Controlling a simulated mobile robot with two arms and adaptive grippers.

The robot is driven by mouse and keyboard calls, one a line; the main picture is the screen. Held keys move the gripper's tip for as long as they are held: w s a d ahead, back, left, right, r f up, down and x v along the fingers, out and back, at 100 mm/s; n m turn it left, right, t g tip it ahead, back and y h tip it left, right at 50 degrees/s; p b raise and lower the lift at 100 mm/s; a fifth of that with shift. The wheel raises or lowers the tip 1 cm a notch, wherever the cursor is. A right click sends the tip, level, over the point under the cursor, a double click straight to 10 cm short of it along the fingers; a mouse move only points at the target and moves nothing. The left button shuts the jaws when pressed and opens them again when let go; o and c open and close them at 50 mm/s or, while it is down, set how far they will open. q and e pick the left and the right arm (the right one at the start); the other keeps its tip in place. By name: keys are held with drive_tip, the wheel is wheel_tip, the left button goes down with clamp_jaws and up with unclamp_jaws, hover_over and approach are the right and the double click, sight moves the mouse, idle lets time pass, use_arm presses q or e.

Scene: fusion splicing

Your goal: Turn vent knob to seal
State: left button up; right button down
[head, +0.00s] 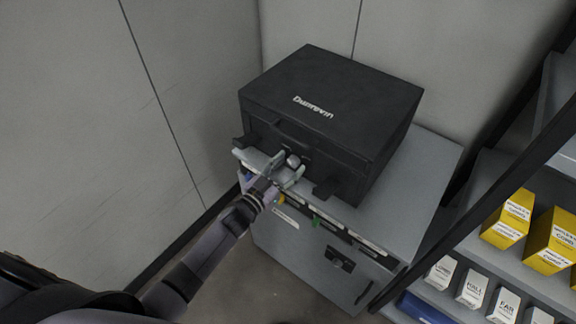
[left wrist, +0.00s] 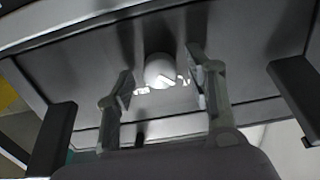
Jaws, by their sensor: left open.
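A black case (head: 330,110) with a closed lid stands on a grey cabinet. The vent knob (head: 293,160) is a small round grey knob on the case's front face, below the handle. In the left wrist view the knob (left wrist: 159,70) is a pale disc with white markings beside it. My left gripper (head: 287,166) is open at the front of the case. Its two fingers (left wrist: 160,80) stand on either side of the knob, with gaps showing between fingers and knob. My right gripper is not in view.
The grey cabinet (head: 425,180) has bare top to the right of the case and coloured tags along its front edge. Shelves at the right hold yellow boxes (head: 506,218) and white boxes (head: 473,287). Walls stand close at the left and back. Two dark latches (left wrist: 54,138) flank the fingers.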

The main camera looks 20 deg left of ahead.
use_arm(q)
drive_tip(key=shift+c, duration=0.7)
drive_tip(key=c, duration=1)
